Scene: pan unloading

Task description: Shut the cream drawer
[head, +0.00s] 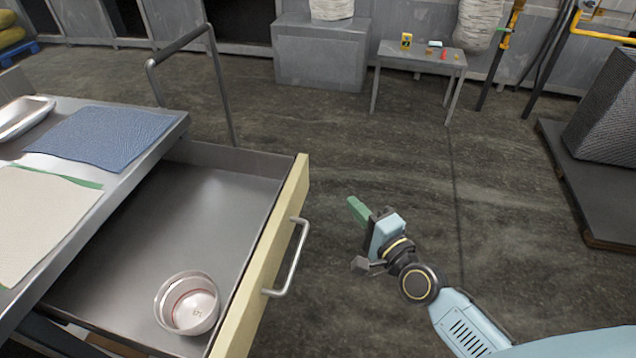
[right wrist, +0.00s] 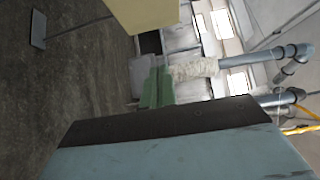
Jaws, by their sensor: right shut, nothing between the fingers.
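The cream drawer (head: 262,262) stands pulled out from under the worktop on the left in the head view. Its cream front has a grey bar handle (head: 293,262). A white bowl (head: 187,303) sits inside at the near end. My right gripper (head: 352,205), with green fingers, is shut and empty, to the right of the drawer front and apart from it. In the right wrist view the green fingers (right wrist: 156,90) show beyond the dark gripper body, with a cream panel (right wrist: 145,12) at the top. My left gripper is not in view.
On the worktop lie a blue cloth (head: 103,136), a beige cloth (head: 40,218) and a metal tray (head: 22,115). A grey side table (head: 420,62) and a grey cabinet (head: 320,58) stand at the back. A dark platform (head: 600,195) is at the right. The floor between is clear.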

